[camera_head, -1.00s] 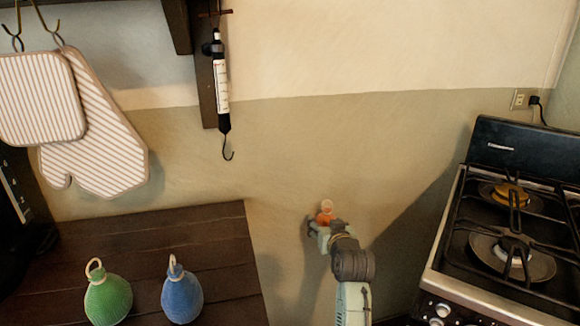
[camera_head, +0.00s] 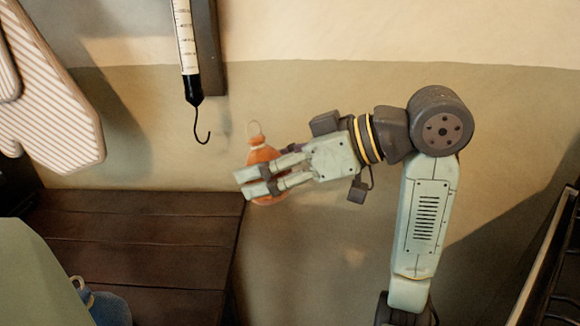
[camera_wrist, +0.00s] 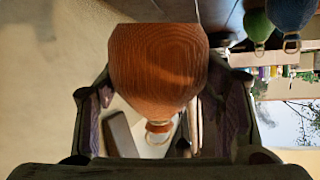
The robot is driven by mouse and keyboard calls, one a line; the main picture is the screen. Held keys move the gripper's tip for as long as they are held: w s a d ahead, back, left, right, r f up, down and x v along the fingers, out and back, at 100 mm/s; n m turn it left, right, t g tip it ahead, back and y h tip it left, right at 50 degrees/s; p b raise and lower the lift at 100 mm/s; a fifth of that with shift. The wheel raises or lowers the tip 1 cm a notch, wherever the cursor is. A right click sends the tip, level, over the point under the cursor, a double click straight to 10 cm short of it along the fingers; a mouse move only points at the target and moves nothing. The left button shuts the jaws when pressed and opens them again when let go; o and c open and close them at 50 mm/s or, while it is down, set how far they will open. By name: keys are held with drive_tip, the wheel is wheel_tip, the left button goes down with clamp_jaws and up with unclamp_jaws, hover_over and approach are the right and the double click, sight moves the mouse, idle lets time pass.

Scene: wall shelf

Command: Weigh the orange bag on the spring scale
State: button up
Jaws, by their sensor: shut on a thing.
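The orange bag (camera_head: 262,154) is upright in my gripper (camera_head: 255,183), with its pale ring on top. My gripper is shut on its body, and the bag hangs in the air right of the table edge. In the wrist view the orange bag (camera_wrist: 158,70) fills the middle between the fingers, its ring pointing down the picture. The spring scale (camera_head: 187,50) hangs on the wall, and its black hook (camera_head: 203,130) is empty. The top of the scale is out of view.
A dark wooden table (camera_head: 140,235) is at the lower left. A blue bag (camera_head: 105,305) stands there, partly hidden by a pale green shape. Striped mitts (camera_head: 50,100) hang at the left. The stove (camera_head: 545,270) edge is at the lower right.

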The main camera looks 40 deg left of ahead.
drive_tip(key=shift+s+d+r+n+g, duration=0.1)
drive_tip(key=shift+s+d+n+g, duration=0.2)
drive_tip(key=shift+d, duration=0.15)
drive_tip(key=shift+r+h, duration=0.1)
drive_tip(key=shift+h, duration=0.2)
drive_tip(key=shift+d, duration=0.1)
drive_tip(key=shift+s+a+p, duration=0.3)
drive_tip(key=shift+s+a, duration=1.4)
drive_tip(key=shift+a, duration=0.3)
drive_tip(key=shift+a, duration=0.1)
drive_tip(key=shift+s+a, duration=0.3)
drive_tip(key=shift+a+f, duration=0.1)
drive_tip(key=shift+f, duration=0.25)
